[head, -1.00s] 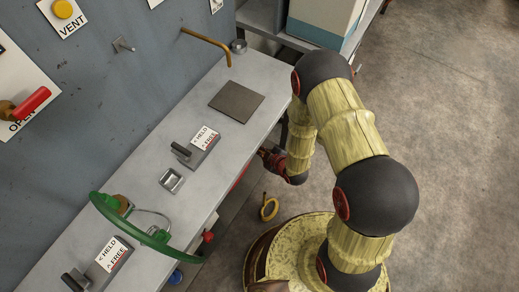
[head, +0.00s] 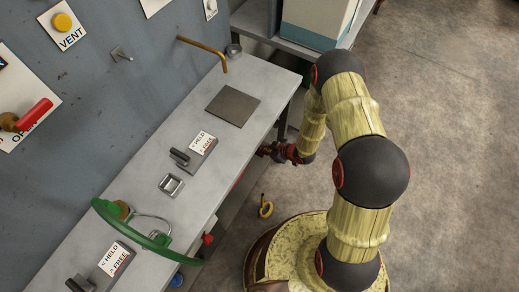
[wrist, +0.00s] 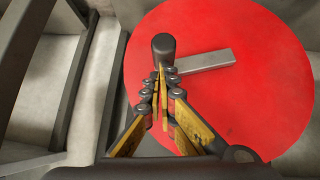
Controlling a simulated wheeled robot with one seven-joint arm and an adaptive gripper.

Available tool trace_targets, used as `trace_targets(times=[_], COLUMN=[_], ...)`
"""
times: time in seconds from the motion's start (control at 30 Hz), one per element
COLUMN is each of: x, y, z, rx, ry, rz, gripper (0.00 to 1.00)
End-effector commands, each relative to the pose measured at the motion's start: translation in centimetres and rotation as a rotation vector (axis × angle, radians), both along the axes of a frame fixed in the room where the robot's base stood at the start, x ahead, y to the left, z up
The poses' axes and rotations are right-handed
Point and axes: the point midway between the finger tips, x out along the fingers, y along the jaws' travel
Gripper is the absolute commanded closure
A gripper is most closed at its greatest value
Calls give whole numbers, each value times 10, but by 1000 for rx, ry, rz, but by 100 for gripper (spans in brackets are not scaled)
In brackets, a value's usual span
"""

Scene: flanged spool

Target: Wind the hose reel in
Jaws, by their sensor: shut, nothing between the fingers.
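The hose reel shows in the wrist view as a large red disc (wrist: 235,110) with a grey crank bar (wrist: 205,61) and a dark upright handle (wrist: 163,46). My gripper (wrist: 161,72) is shut and empty, its fingertips just in front of the handle in the picture; I cannot tell whether they touch it. In the head view my gripper (head: 264,150) is low beside the bench's front edge, partly hidden by it. Only a sliver of red reel (head: 238,179) shows under that edge.
Floor to the right is clear.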

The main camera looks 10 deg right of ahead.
Motion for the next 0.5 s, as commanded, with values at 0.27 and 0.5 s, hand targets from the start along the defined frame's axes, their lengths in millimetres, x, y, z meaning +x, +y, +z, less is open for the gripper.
trace_targets(times=[0.27,0.5], x=[11,15], y=[-10,-12], z=[-22,-33], rx=[112,113], ry=[146,145], rz=[-1,-1], gripper=[100,100])
